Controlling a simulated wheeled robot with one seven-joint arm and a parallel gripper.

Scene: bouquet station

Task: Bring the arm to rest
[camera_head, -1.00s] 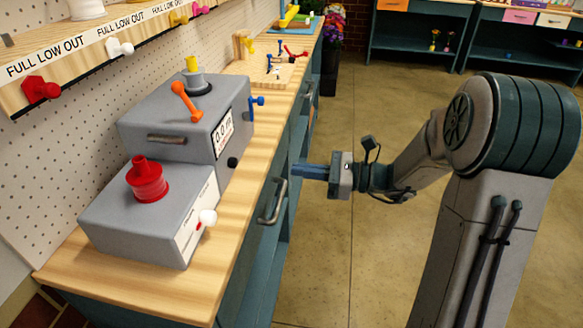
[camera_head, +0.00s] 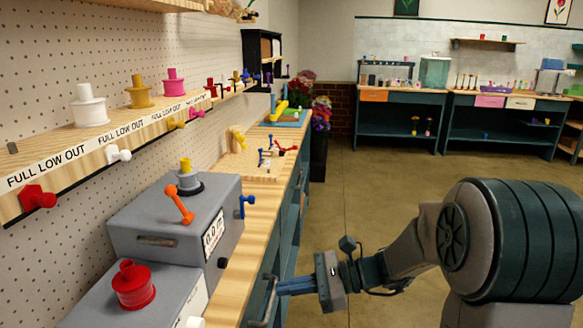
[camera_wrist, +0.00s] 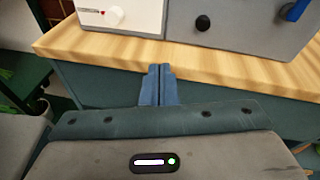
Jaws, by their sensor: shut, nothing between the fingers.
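My gripper (camera_head: 284,287) is shut and empty. In the head view its blue fingers point left toward the front of the workbench, close to the bench's metal handle (camera_head: 265,303). In the wrist view the closed fingers (camera_wrist: 158,72) point at the edge of the wooden bench top (camera_wrist: 95,48), and whether they touch it I cannot tell. My arm reaches in from the lower right of the head view, bent at a large dark joint.
Grey boxes stand on the bench, one with a red knob (camera_head: 133,285), one with an orange lever (camera_head: 180,205). A shelf (camera_head: 60,150) with coloured spools hangs above. Flowers (camera_head: 321,112) stand past the bench. Open floor (camera_head: 400,180) lies to the right.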

